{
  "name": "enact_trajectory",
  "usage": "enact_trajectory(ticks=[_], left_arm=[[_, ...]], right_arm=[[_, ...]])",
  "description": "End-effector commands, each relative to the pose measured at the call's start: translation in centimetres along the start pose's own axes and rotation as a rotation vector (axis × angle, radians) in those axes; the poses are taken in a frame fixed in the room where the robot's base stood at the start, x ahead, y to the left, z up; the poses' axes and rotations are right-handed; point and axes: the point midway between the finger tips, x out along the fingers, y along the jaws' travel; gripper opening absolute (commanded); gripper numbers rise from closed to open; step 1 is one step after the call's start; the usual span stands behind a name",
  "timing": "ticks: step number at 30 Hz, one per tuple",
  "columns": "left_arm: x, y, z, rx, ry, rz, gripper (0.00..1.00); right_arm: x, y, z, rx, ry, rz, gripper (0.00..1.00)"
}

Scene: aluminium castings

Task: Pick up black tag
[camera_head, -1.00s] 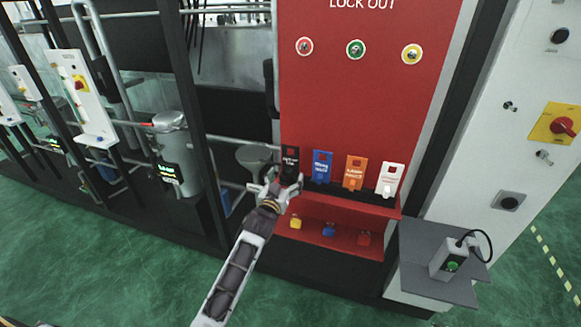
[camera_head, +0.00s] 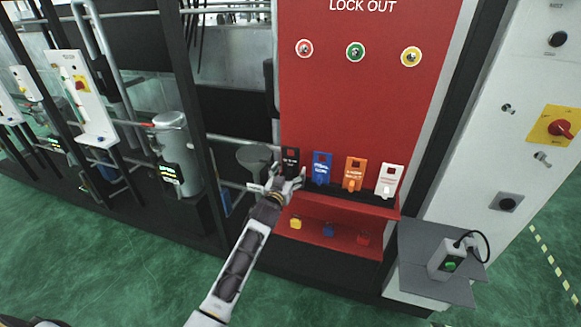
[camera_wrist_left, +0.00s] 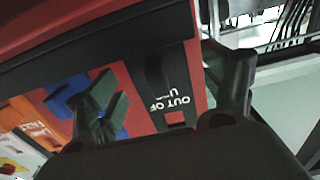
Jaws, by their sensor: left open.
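The black tag (camera_head: 290,157) stands at the left end of a row of tags on the red lockout board. My left gripper (camera_head: 286,181) is just in front of and below it, and hides its lower part. In the left wrist view the black tag (camera_wrist_left: 160,75), with white "OUT OF" lettering, shows between the two spread fingers of the left gripper (camera_wrist_left: 168,108). The gripper is open and does not hold the tag. Whether a finger touches it cannot be told. My right gripper is not in view.
Blue (camera_head: 322,168), orange (camera_head: 355,173) and white (camera_head: 389,180) tags stand to the right of the black one. Yellow (camera_head: 295,223), blue (camera_head: 328,230) and red (camera_head: 363,238) padlocks are on the lower red shelf (camera_head: 345,247). A dark post (camera_head: 205,150) stands left of the board.

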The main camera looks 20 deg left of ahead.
Motion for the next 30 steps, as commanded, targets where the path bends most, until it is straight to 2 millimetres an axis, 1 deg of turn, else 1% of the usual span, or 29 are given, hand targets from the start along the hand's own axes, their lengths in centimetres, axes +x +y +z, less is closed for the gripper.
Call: enact_trajectory(ticks=[3,7,22,30], left_arm=[[0.82,0.01,-0.05,-0.001,0.000,0.000,0.82],[1.28,0.01,-0.05,-0.001,0.001,0.000,0.82],[1.34,0.01,0.03,-0.001,0.000,0.000,0.82],[1.33,0.01,0.04,0.000,0.000,0.000,0.47]], right_arm=[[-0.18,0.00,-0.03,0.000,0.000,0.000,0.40],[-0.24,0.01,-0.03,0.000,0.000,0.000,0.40],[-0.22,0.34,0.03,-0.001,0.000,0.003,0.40],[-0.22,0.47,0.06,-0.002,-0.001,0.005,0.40]])
